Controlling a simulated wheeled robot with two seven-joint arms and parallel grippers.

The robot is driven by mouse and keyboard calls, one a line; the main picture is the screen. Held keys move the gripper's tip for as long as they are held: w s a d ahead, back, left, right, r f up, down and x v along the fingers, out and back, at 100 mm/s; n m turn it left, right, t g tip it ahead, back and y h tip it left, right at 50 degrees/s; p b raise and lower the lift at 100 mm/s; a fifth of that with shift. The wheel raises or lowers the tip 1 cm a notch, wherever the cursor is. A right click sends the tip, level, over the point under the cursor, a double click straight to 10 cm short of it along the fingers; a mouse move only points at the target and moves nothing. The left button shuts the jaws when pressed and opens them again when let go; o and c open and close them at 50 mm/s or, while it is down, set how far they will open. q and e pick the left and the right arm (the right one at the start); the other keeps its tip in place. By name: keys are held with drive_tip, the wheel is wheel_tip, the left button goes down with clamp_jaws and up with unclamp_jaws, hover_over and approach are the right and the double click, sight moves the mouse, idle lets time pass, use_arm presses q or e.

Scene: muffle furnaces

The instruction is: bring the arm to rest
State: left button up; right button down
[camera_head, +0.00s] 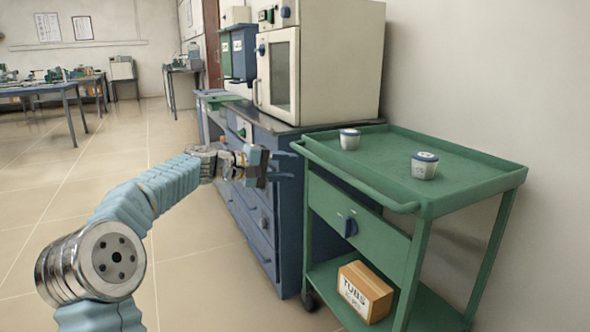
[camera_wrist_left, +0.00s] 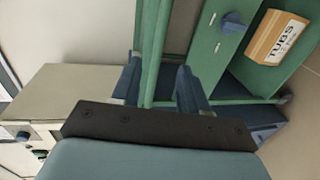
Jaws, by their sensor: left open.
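My left arm (camera_head: 145,200) reaches forward from the lower left in the head view. Its gripper (camera_head: 288,166) is in front of the blue cabinet (camera_head: 268,215), near the left end of the green cart (camera_head: 420,200). In the left wrist view the two blue fingers of the gripper (camera_wrist_left: 158,82) are spread apart. The cart's green edge shows between and beyond them; I cannot tell how close it is. No held object shows. My right gripper is not in view.
Two small white tubs, a left one (camera_head: 349,139) and a right one (camera_head: 424,166), stand on the cart's top. A cardboard box (camera_head: 364,291) sits on its lower shelf. A white furnace (camera_head: 320,65) stands on the cabinet. The floor (camera_head: 190,275) at left is clear.

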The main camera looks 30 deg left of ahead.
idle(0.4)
use_arm(q)
drive_tip(key=s+d+f+g+y+p, duration=0.15)
drive_tip(key=d+f, duration=0.25)
drive_tip(key=f, duration=0.8)
drive_tip(key=s+d+f+g+y, duration=0.1)
drive_tip(key=d+f+g, duration=0.25)
drive_tip(key=f, duration=0.75)
drive_tip(key=s+d+f+g+y+p, duration=0.15)
drive_tip(key=d+f, duration=0.25)
drive_tip(key=f, duration=0.8)
drive_tip(key=s+d+f+m+g+y, duration=0.1)
drive_tip(key=s+d+f+m+g, duration=0.1)
drive_tip(key=s+d+f, duration=0.35)
drive_tip(key=s+d+f+m+g+y, duration=0.1)
drive_tip(key=s+d+f+m, duration=0.1)
drive_tip(key=s+f, duration=0.7)
drive_tip(key=s+d+f+m+g+p, duration=0.1)
drive_tip(key=s+d+m, duration=0.1)
drive_tip(key=s, duration=0.5)
drive_tip(key=s+d+f+m+g, duration=0.1)
drive_tip(key=s+d+f+m, duration=0.1)
drive_tip(key=s, duration=0.6)
drive_tip(key=shift+d+f+m+p, duration=0.3)
drive_tip(key=shift+d+p, duration=0.1)
drive_tip(key=shift+w, duration=0.15)
drive_tip(key=shift+c, duration=0.2)
